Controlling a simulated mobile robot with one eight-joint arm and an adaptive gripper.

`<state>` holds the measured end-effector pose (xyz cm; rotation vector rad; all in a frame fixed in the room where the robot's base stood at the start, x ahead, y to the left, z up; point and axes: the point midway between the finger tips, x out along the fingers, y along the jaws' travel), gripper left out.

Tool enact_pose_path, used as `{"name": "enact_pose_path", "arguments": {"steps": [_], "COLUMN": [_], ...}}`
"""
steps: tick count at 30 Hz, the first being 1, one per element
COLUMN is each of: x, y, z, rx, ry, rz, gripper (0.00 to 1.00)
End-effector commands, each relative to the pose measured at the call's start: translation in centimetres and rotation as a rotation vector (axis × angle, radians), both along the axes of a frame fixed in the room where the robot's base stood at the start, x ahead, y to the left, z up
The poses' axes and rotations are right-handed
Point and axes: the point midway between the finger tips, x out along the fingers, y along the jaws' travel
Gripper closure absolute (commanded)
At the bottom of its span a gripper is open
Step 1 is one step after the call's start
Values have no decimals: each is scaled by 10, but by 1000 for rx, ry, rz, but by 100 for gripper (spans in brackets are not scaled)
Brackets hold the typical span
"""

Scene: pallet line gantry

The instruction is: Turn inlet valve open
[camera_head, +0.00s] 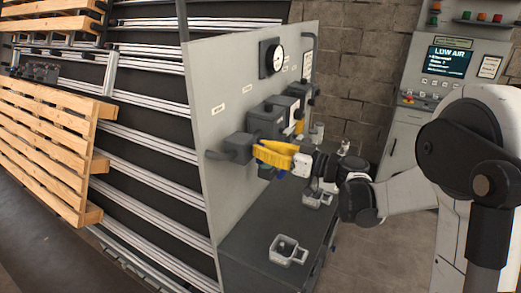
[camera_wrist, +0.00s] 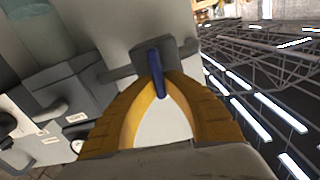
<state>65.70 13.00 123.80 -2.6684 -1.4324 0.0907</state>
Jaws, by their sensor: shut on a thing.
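The inlet valve (camera_head: 236,148) is a grey body with a pipe stub on the left part of the upright grey panel. It also shows in the wrist view as a grey block (camera_wrist: 130,60) behind a flat blue lever (camera_wrist: 154,62). My gripper (camera_head: 258,151) has yellow fingers and reaches the valve from the right. In the wrist view its fingertips (camera_wrist: 164,80) close on the blue lever, which runs between them. In the head view my fingers hide the lever and part of the valve's front.
A round gauge (camera_head: 272,57) and grey units (camera_head: 266,118) sit on the panel close to my gripper. A cabinet screen (camera_head: 450,60) reads "LOW AIR". Wooden pallets (camera_head: 45,135) stand at the left.

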Motion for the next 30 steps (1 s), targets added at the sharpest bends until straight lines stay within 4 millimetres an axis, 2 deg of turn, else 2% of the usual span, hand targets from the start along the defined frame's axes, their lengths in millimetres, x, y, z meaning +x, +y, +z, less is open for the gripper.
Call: {"name": "enact_pose_path", "arguments": {"steps": [30], "x": [11], "y": [-7], "z": [-9], "rx": [520], "ry": [783], "rz": [0], "gripper": [100]}}
